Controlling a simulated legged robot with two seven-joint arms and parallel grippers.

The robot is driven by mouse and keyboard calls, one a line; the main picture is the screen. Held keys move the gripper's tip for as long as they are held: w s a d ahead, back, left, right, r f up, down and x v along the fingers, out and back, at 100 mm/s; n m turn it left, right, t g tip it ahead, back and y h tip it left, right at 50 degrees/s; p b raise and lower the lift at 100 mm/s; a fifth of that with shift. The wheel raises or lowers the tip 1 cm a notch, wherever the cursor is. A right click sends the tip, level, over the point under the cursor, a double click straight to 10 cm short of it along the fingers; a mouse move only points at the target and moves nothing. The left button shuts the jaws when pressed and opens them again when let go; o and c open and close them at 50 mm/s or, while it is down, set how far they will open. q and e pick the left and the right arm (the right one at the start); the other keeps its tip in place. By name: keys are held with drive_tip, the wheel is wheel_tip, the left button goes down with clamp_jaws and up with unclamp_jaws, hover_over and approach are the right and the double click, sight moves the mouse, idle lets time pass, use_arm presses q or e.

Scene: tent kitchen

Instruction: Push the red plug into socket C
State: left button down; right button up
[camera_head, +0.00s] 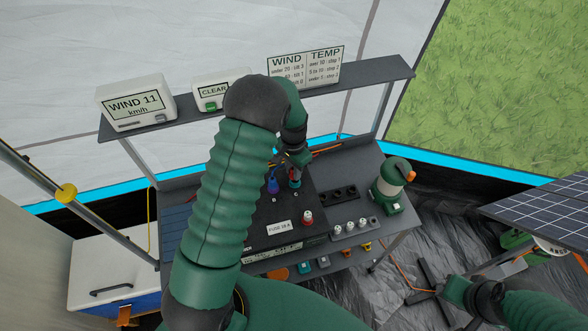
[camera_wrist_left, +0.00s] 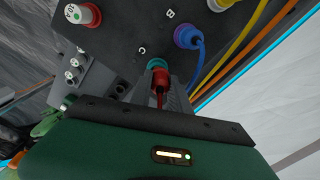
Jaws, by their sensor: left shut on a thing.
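My left gripper (camera_head: 296,176) reaches down over the dark panel and is shut on the red plug (camera_head: 295,183). In the left wrist view the red plug (camera_wrist_left: 160,78) sits between the fingers, its red cable running back toward the wrist. Its front end is at the teal-ringed socket C (camera_wrist_left: 156,63), beside the letter C. Plug and ring appear in line and touching; how deep the plug sits cannot be told. My right arm (camera_head: 470,293) is at the lower right, away from the panel; its fingers cannot be made out.
A blue plug (camera_wrist_left: 187,37) with a blue cable sits by the letter B, close to the left gripper. A shelf (camera_head: 375,76) with display boxes is behind.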

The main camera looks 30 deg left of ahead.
use_arm(q)
drive_tip(key=shift+d+f+b, duration=0.1)
drive_tip(key=shift+f+b, duration=0.2)
drive_tip(key=shift+f, duration=0.25)
drive_tip(key=c, duration=1.5)
unclamp_jaws()
drive_tip(key=o, duration=0.4)
drive_tip(key=shift+c, duration=0.2)
